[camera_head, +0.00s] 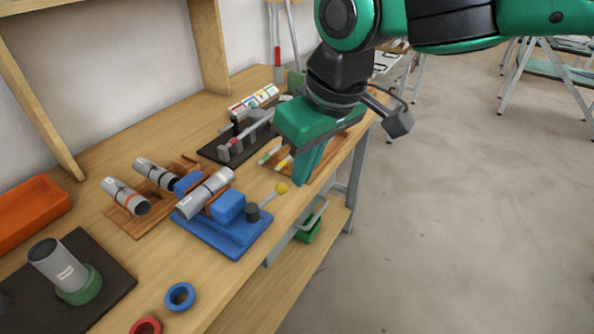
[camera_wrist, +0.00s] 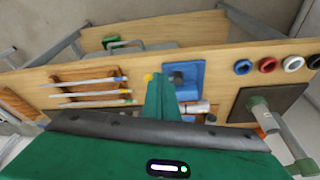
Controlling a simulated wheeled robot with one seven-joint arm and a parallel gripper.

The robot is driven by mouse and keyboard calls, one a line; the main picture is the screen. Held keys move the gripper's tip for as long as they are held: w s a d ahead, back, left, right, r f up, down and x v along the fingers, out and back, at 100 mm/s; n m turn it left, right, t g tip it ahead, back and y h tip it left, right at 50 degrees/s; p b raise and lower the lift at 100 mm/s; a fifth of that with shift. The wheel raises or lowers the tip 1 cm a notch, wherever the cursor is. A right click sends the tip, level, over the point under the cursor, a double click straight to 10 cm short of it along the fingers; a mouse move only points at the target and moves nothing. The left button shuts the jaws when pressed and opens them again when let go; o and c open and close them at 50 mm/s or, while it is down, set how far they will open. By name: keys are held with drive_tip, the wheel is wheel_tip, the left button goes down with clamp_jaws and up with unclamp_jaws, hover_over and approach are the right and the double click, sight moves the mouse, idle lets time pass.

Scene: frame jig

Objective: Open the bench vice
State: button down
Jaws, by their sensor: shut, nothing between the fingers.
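The blue bench vice (camera_head: 232,235) stands on the wooden bench near its front edge. A grey tube (camera_head: 205,193) lies across its jaws. A dark screw end (camera_head: 252,212) faces right, and a thin handle leads from it to a yellow knob (camera_head: 282,187). My green gripper (camera_head: 301,182) is shut and empty, pointing down just right of the knob in the head view; I cannot tell the exact gap. In the wrist view the shut fingers (camera_wrist: 163,90) lie between the yellow knob (camera_wrist: 148,77) and the vice (camera_wrist: 197,78), hiding part of the vice.
A wooden rack with grey tubes (camera_head: 126,196) stands left of the vice. A dark mat (camera_head: 107,278) carries an upright tube in a green ring (camera_head: 80,288). A blue ring (camera_head: 180,296) and a red ring (camera_head: 146,326) lie nearby. A pen tray (camera_head: 322,158) is behind my gripper.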

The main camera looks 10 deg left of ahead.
sight(285, 192)
drive_tip(key=x, duration=0.3)
drive_tip(key=w+a+x, duration=0.1)
drive_tip(key=x, duration=0.6)
drive_tip(key=shift+w+a+r, duration=0.3)
drive_tip(key=shift+a+r, duration=0.05)
drive_tip(key=shift+r, duration=0.05)
drive_tip(key=shift+w+a+f, duration=0.1)
drive_tip(key=shift+w+a, duration=0.35)
drive_tip(key=shift+a, duration=0.05)
drive_tip(key=shift+a, duration=0.1)
